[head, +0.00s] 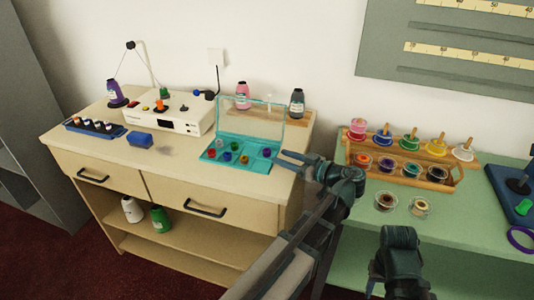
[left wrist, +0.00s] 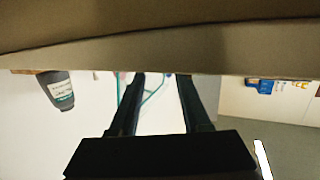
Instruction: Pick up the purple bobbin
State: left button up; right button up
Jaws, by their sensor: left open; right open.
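A purple bobbin (head: 385,164) appears to stand in the front row of the wooden rack (head: 437,187) on the green table, between an orange one and a teal one. My left gripper (head: 281,160) is open and empty beside the right end of the teal case, well left of the rack. Its two fingers (left wrist: 162,78) show apart in the left wrist view, where the purple bobbin is not visible. My right gripper (head: 398,285) is open at the bottom edge, in front of the green table, with its fingertips hard to make out.
An open teal case (head: 228,165) with several small coloured pieces lies on the beige cabinet (head: 95,148).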

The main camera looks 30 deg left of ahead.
aim_at(270, 152)
pick_arm(q)
jog(key=shift+x, duration=2.3)
jog(key=shift+r, duration=0.15)
grip_shut()
